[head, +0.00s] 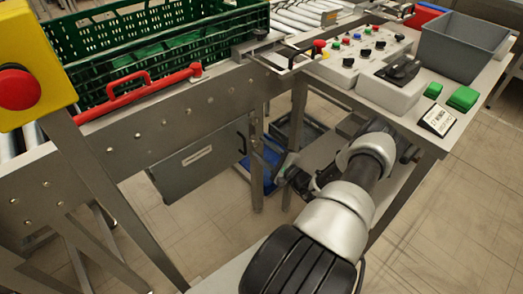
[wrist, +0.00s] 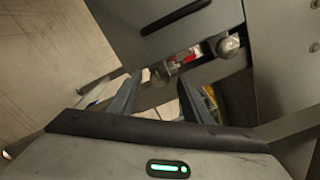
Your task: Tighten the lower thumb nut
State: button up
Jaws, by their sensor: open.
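In the wrist view a rounded metal knob (wrist: 228,45) sits at the end of a short fitting with a red-and-white mark (wrist: 186,57), below a grey panel. A second, darker rounded part (wrist: 160,73) is at the fitting's left end. I cannot tell for sure which of these is the lower thumb nut. My gripper (wrist: 158,97) is open, its two dark fingers pointing towards the fitting, with nothing seen between them. The fitting lies beyond the fingertips, apart from them as far as I can tell. In the head view my gripper (head: 283,174) is small and partly hidden among the table legs.
A grey box (head: 197,160) hangs under the conveyor frame (head: 150,125), left of my gripper. A steel leg (head: 256,165) stands close by. Above are a green crate (head: 160,45), a red lever (head: 135,92) and a control table with a grey bin (head: 468,47).

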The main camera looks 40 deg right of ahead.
jog(key=shift+w, duration=0.35)
jog(key=c, duration=1.1)
jog(key=shift+o, duration=0.2)
